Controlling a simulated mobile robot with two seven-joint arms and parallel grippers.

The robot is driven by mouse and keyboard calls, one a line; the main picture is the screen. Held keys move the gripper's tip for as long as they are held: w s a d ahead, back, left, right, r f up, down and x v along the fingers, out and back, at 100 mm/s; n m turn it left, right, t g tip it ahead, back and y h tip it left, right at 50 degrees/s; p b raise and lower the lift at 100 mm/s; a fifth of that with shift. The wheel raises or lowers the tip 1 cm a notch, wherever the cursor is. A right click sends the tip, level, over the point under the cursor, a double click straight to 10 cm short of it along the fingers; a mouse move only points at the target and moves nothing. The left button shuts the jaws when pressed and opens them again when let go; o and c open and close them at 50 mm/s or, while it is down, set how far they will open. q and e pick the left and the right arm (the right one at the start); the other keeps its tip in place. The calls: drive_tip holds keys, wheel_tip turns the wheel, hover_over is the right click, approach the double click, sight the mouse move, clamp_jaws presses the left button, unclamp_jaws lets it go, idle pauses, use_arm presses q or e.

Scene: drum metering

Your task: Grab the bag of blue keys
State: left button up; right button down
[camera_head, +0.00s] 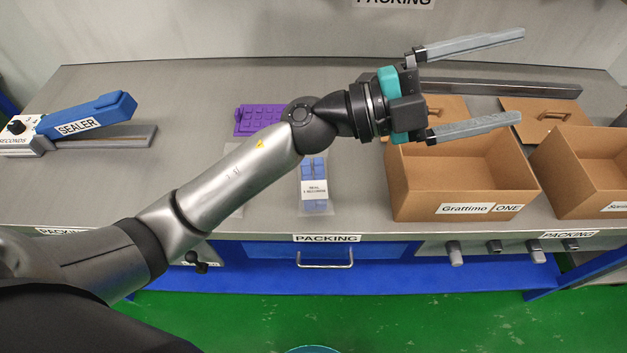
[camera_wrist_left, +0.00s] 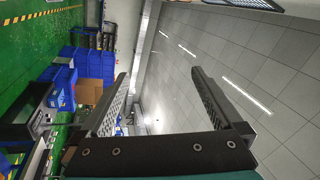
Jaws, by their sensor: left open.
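The bag of blue keys (camera_head: 314,190) is a clear bag with a white label, lying on the grey packing table (camera_head: 100,200) below my left forearm in the head view. My left gripper (camera_head: 470,88) is open and empty, raised over the right half of the table with its fingers pointing right. It is up and to the right of the bag. In the left wrist view the two fingers (camera_wrist_left: 165,105) are wide apart with nothing between them, and the bag does not show there. My right gripper does not show.
A purple key block (camera_head: 258,120) lies behind my forearm, partly hidden. A box labelled Grattimo ONE (camera_head: 455,190) and another open box (camera_head: 585,180) stand at the right. A blue sealer (camera_head: 85,118) is at the far left. A drawer (camera_head: 325,255) is below the table's front edge.

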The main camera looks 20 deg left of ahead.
use_arm(q)
wheel_tip(320, 180, down, 6)
drive_tip(key=s+d+r+m+g+y, duration=0.1)
drive_tip(key=s+d+m+g+y, duration=0.15)
drive_tip(key=m+g, duration=0.25)
drive_tip(key=n+g+y, duration=0.1)
drive_tip(key=y, duration=1.7)
hover_over(314, 177)
wheel_tip(314, 177, down, 14)
drive_tip(key=f, duration=0.8)
drive_tip(key=shift+s+a+f+b, duration=0.15)
drive_tip(key=shift+s+f+b, duration=0.15)
drive_tip(key=shift+f, duration=0.1)
drive_tip(key=shift+w+f, duration=0.15)
drive_tip(key=shift+f, duration=1.3)
drive_tip(key=shift+w+f, duration=0.15)
drive_tip(key=shift+f, duration=1.25)
drive_tip(key=shift+r, duration=0.1)
drive_tip(key=c, duration=1.3)
